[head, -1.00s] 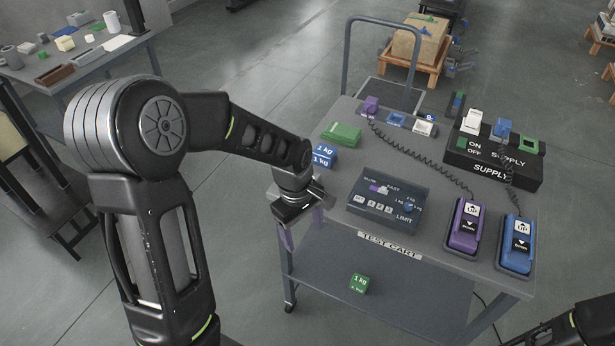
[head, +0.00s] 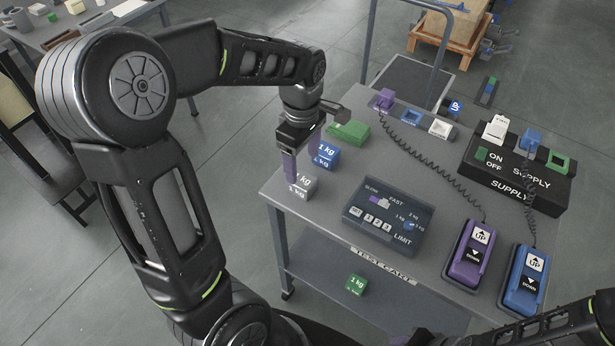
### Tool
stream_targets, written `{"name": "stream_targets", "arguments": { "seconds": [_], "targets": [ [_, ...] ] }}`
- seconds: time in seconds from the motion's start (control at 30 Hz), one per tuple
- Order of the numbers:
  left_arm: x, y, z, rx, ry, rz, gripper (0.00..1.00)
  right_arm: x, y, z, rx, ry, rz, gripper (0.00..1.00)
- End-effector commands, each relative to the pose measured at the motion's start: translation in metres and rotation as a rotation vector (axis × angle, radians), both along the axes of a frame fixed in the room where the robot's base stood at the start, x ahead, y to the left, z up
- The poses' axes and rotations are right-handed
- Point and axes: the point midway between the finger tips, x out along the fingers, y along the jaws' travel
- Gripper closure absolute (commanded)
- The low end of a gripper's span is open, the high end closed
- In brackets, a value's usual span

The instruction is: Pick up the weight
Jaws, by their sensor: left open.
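A white-grey 1 kg weight (head: 301,186) stands at the left edge of the cart top. A blue 1 kg weight (head: 327,156) stands just behind it. A green 1 kg weight (head: 356,285) lies on the cart's lower shelf. My left gripper (head: 303,162) points down, open and empty, close above the white-grey weight and beside the blue one. One purple finger shows plainly; the other is partly hidden. I cannot tell whether a finger touches a weight. Part of my right arm shows at bottom right; its gripper is out of view.
The test cart (head: 335,240) carries a dark limit panel (head: 388,218), a purple pendant (head: 468,256), a blue pendant (head: 524,281) and a black supply box (head: 515,176). A green block (head: 348,132) lies behind the weights. Coiled cords cross the cart top.

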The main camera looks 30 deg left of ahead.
Motion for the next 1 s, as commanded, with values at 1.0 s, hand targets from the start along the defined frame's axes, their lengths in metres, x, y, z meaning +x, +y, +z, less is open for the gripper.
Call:
{"name": "stream_targets", "arguments": {
  "seconds": [1.0],
  "targets": [
    [0.0,0.003,-0.054,0.0,0.006,0.0,0.29,-0.001,-0.001,0.01,-0.003,0.003,-0.001,0.64]
  ]
}}
